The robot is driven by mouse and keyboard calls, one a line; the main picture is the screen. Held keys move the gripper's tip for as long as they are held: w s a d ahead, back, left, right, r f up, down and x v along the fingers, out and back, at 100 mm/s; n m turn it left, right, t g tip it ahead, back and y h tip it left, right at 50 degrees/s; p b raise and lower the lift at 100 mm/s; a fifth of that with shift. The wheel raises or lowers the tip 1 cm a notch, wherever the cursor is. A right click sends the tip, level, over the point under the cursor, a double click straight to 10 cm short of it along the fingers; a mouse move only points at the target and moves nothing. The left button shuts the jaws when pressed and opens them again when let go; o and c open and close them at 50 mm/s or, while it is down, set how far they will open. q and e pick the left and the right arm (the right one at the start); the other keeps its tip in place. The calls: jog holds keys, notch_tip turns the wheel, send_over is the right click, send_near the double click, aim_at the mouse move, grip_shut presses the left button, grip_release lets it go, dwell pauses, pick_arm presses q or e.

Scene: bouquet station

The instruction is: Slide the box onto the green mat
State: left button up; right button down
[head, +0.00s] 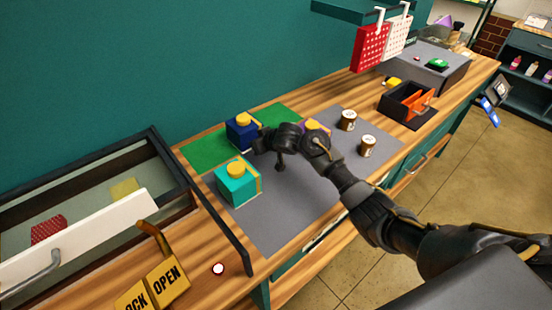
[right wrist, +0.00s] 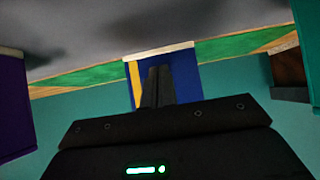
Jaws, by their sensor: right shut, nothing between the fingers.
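The green mat (head: 205,152) lies along the wall side of the counter; it shows as a strip in the right wrist view (right wrist: 85,77). A dark blue box (head: 240,135) with a yellow knob stands at the mat's front edge; I cannot tell if its base is wholly on the mat. My right gripper (head: 262,141) is shut and empty, right beside the blue box's near side. In the right wrist view the fingers are in front of the blue box (right wrist: 184,75); contact is unclear. My left gripper is out of view.
A teal box (head: 232,187) stands on the grey mat (head: 285,215). A purple box (head: 318,127) is partly hidden by my right arm. Two brown jars (head: 348,121) stand right of it. A glass-topped case (head: 95,195) is at left.

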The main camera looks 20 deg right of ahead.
aim_at(252, 138)
jog(key=shift+w+a, duration=0.3)
jog(key=shift+w, duration=0.5)
jog(key=shift+w+b, duration=0.15)
jog(key=shift+b, duration=0.2)
jog(key=shift+w+a+b, duration=0.25)
jog(key=shift+w+b, duration=0.1)
jog(key=shift+w, duration=0.2)
jog(key=shift+s+d+r+p, duration=0.1)
jog(key=shift+s+r+p, duration=0.15)
jog(key=shift+p, duration=0.45)
jog(key=shift+s+d+r+p, duration=0.25)
jog(key=shift+s+p, duration=0.25)
jog(key=shift+p, duration=0.3)
jog(key=s+p, duration=0.2)
jog(key=s+d+r+p, duration=0.1)
jog(key=p, duration=0.1)
jog(key=shift+s, duration=0.1)
jog(key=shift+s+d+p, duration=0.15)
jog(key=shift+s+p, duration=0.3)
jog(key=shift+p, duration=0.05)
